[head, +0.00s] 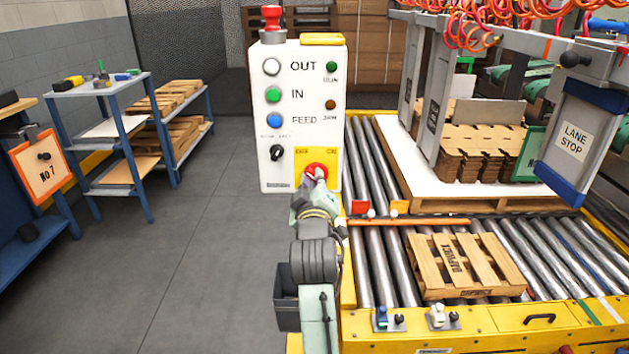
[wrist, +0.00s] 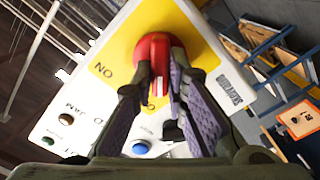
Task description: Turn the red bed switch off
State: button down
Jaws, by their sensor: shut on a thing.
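The red bed switch (head: 317,169) is a round red knob on a yellow plate (head: 330,155) low on the white control panel (head: 302,80). In the wrist view the knob (wrist: 153,47) fills the upper middle, with the word ON visible on the plate to its left. My gripper (head: 313,180) reaches the panel front. In the wrist view its fingers (wrist: 160,80) are closed on the front of the red knob. The fingertips hide part of the knob and the lettering behind it, so I cannot tell which way the switch points.
Above the switch are white, green and blue buttons (head: 273,120) and a small black selector (head: 277,153). A roller conveyor (head: 385,270) with a wooden pallet (head: 466,266) lies to the right. Open grey floor (head: 190,260) is on the left.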

jog(key=shift+r, duration=0.15)
jog(key=c, duration=1.6)
grip_release()
jog(key=s, duration=0.7)
jog(key=shift+s, duration=0.25)
